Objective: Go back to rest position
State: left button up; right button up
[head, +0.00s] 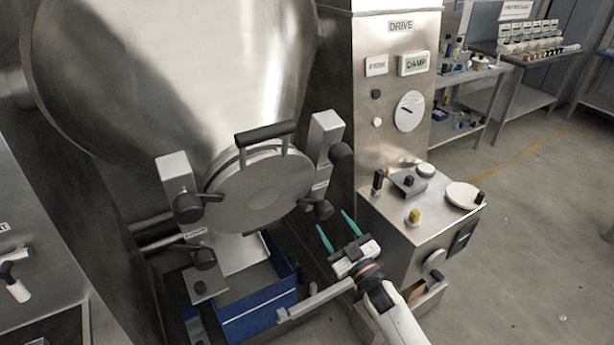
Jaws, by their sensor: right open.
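My right gripper (336,229) is in the lower middle of the head view. Its two teal fingers are spread apart with nothing between them. It is beside the round metal hatch (262,190) of the large steel vessel, to the lower right of it. The hatch has a black bar handle (265,133) at its top and lies against the vessel, with clamps on both sides. My left gripper is not in the view.
A steel drive cabinet (398,150) with a dial and knobbed control box (420,225) stands right of the gripper. A blue bin (258,309) sits below the hatch. Workbenches (520,60) stand at the back right. The floor (530,220) at right is clear.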

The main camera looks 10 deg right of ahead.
jog(key=shift+f, duration=0.1)
jog(key=s+d+f+m+g+h+b, duration=0.1)
jog(key=s+f+g+h+b, duration=0.3)
jog(key=f, duration=0.9)
jog(key=s+d+f+m+g+b, duration=0.15)
jog(key=s+f, duration=0.45)
jog(key=f, duration=0.7)
jog(key=s+d+f+m+g+h+b, duration=0.1)
jog(key=s+f+m+g+b, duration=0.3)
jog(key=f, duration=0.9)
jog(key=s+d+f+g+b, duration=0.1)
jog(key=s+f+g, duration=0.2)
jog(key=s+f, duration=0.5)
jog(key=s+d+f+g+h+b, duration=0.1)
jog(key=s+f, duration=0.7)
jog(key=s, duration=0.9)
jog(key=s+d+f+n+g+h+b, duration=0.1)
jog(key=s+f+g+b, duration=0.2)
jog(key=s+f+g, duration=0.2)
jog(key=s+f, duration=0.3)
jog(key=s, duration=0.4)
jog(key=shift+s+f, duration=0.2)
jog(key=shift+s, duration=0.2)
